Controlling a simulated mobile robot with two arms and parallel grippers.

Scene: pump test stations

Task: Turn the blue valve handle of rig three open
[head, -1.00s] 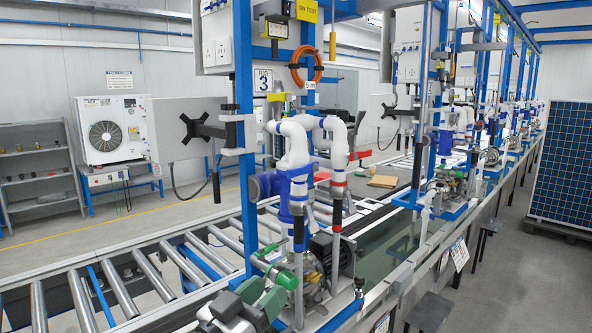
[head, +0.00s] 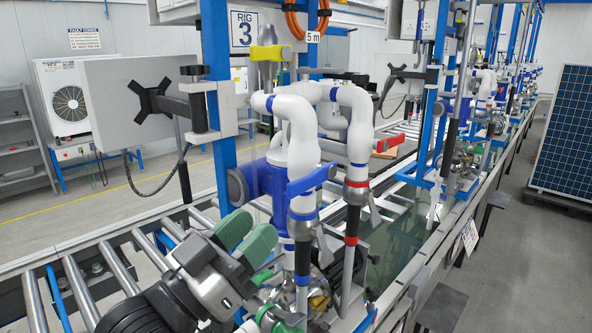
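My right gripper is not in view.
A monitor arm (head: 185,106) reaches out at left. Pipes (head: 357,120) and a blue post (head: 219,110) crowd the space. The roller conveyor (head: 75,285) runs at lower left.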

